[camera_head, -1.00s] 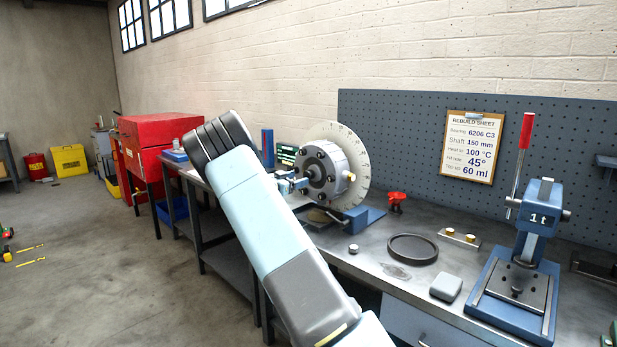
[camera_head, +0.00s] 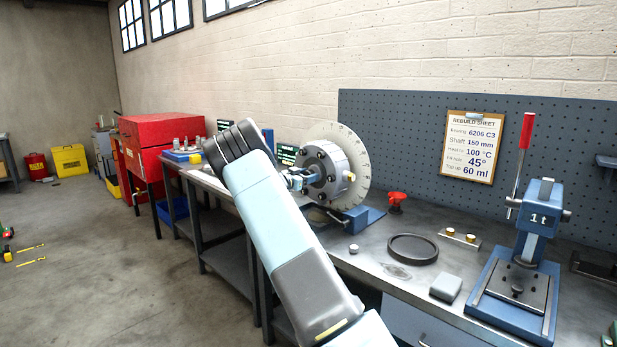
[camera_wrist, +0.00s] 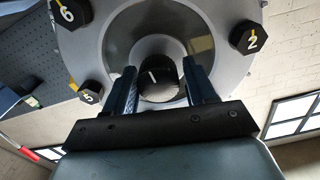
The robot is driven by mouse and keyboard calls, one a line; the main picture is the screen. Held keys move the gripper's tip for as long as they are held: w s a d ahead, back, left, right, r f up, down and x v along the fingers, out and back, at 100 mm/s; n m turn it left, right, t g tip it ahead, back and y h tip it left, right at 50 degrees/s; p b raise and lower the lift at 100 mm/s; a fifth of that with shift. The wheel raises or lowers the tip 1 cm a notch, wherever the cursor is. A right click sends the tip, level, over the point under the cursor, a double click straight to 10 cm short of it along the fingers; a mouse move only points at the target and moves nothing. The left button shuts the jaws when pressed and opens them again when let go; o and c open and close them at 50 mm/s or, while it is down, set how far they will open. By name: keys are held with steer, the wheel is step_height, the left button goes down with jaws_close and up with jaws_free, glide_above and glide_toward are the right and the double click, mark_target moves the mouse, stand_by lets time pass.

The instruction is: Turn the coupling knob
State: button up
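The coupling knob (camera_wrist: 160,82) is a round dark knob with a white line mark, at the centre of the grey rotor hub in the wrist view. My gripper (camera_wrist: 160,72) has one blue finger on the left and one on the right of the knob. The fingers stand apart around it; whether they touch its sides I cannot tell. In the head view my gripper (camera_head: 297,179) is at the front of the grey hub (camera_head: 335,172), and the knob is hidden there. A pale graduated disc (camera_head: 362,150) stands behind the hub.
Numbered black hex bolts, such as bolt 2 (camera_wrist: 249,38) and bolt 5 (camera_wrist: 91,92), surround the hub. On the bench stand a red valve-like part (camera_head: 396,200), a dark ring (camera_head: 412,248) and a blue press (camera_head: 520,270). A rebuild sheet (camera_head: 469,146) hangs on the pegboard.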

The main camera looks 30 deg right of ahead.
steer(key=shift+r, duration=0.15)
steer(key=c, duration=0.8)
steer(key=shift+o, duration=0.2)
